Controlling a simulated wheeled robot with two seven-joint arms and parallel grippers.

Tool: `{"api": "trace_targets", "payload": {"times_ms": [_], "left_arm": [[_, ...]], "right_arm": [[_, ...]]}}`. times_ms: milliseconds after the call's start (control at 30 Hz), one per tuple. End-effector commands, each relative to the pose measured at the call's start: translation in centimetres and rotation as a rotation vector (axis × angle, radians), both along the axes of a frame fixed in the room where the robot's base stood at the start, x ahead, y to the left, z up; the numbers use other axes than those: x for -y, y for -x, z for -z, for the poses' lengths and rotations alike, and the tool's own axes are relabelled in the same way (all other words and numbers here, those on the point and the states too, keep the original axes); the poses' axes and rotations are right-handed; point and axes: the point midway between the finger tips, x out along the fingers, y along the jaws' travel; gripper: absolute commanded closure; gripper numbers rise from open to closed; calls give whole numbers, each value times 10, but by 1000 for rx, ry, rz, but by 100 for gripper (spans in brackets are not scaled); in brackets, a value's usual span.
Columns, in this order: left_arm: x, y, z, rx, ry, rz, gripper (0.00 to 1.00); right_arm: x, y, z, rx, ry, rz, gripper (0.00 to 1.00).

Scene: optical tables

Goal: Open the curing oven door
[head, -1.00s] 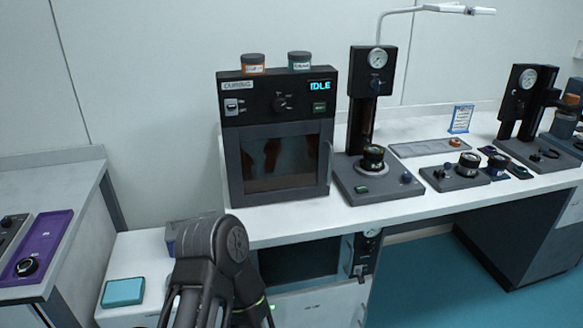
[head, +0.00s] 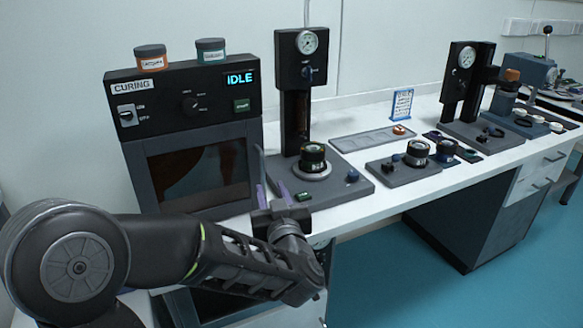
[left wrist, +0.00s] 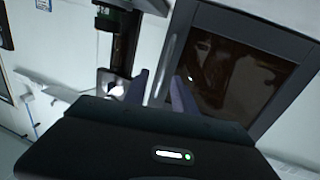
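The curing oven (head: 185,130) stands on the bench in the head view, its display reading IDLE. Its dark-windowed door (head: 200,175) is closed; the door also fills the right of the left wrist view (left wrist: 235,70). The upright silver handle (left wrist: 172,55) runs along the door's edge in the left wrist view. My left gripper (head: 272,188) is in front of the door's right edge, near the handle. Its two fingers (left wrist: 160,85) are apart, and the handle's lower part shows between them in the picture. I cannot tell whether they touch it. My right gripper is out of view.
Two jars (head: 150,58) (head: 211,50) stand on the oven. A gauge press (head: 300,110) with a lensed ring on its base is close right of my left gripper. More fixtures (head: 415,158) line the bench to the right. The floor in front (head: 390,275) is clear.

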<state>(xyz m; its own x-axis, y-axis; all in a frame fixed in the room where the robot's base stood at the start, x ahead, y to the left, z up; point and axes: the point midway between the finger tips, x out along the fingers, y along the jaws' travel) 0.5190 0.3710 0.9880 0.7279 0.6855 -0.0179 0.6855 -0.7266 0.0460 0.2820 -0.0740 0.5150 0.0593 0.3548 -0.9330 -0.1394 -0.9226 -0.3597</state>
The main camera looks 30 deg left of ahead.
Motion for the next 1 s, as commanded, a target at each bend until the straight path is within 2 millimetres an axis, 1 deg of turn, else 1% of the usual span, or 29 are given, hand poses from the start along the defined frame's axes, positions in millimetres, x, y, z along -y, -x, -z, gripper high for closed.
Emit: {"api": "trace_targets", "payload": {"times_ms": [33, 100, 467, 633, 900, 1000], "left_arm": [[-3, 3, -3, -7, -27, -16, 68], [-3, 3, -4, -19, -43, -17, 68], [-5, 0, -4, -21, -44, -15, 68], [-15, -11, -3, -21, -42, -14, 68], [-45, -41, -3, -21, -44, -14, 68], [-52, -49, -3, -22, -43, -14, 68]], "right_arm": [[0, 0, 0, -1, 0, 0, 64], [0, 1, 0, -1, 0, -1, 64], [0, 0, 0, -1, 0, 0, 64], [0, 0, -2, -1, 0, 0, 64], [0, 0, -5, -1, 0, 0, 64], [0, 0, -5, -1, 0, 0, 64]]}}
